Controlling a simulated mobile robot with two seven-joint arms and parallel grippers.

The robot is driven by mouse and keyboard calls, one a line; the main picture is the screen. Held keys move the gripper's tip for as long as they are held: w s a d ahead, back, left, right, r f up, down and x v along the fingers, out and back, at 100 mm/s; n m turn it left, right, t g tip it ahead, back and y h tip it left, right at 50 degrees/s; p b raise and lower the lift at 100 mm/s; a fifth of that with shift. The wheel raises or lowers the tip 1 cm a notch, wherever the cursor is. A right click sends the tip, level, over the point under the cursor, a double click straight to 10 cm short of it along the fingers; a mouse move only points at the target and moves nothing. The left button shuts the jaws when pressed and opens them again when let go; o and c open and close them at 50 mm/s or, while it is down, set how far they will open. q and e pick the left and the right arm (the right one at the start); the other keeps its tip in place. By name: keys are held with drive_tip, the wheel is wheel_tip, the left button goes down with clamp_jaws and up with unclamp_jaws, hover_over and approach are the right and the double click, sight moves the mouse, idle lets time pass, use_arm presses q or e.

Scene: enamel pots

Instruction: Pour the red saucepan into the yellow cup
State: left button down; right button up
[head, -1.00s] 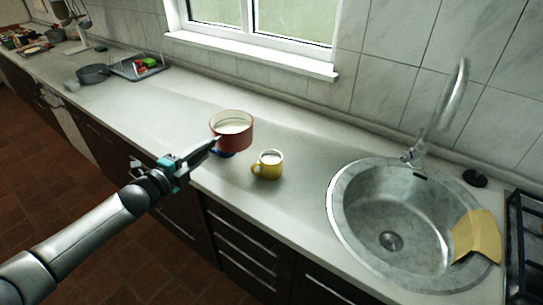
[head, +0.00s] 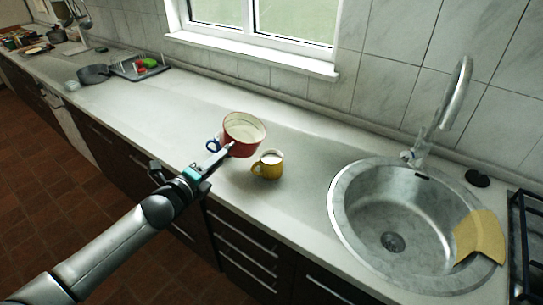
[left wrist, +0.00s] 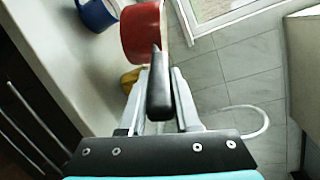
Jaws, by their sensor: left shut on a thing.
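The red saucepan (head: 243,143) is held above the counter, its rim tilted; its inside looks pale. My left gripper (head: 222,155) is shut on its dark handle, which also shows between the fingers in the left wrist view (left wrist: 158,90). The yellow cup (head: 267,167) stands upright on the counter, just right of and below the saucepan in the head view, its handle to the left. The cup's inside looks whitish. In the left wrist view the saucepan (left wrist: 141,35) partly hides the cup (left wrist: 130,79). My right gripper is not in view.
A sink (head: 345,215) with a tap and a yellow cloth (head: 479,237) lies to the right. The counter between is clear.

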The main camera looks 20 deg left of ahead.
use_arm(q)
drive_tip(key=shift+r, duration=0.15)
drive_tip(key=shift+d+r+m+p, duration=0.65)
drive_tip(key=shift+d+r, duration=0.2)
drive_tip(key=shift+r, duration=0.1)
idle(0.9)
drive_tip(key=shift+s+d+r+m+y, duration=0.1)
drive_tip(key=shift+d+r+m+y, duration=0.2)
drive_tip(key=shift+d, duration=0.2)
drive_tip(key=shift+s+d+r+m+y, duration=0.1)
drive_tip(key=shift+d+m+y, duration=0.1)
drive_tip(key=shift+d+m, duration=0.25)
idle(1.5)
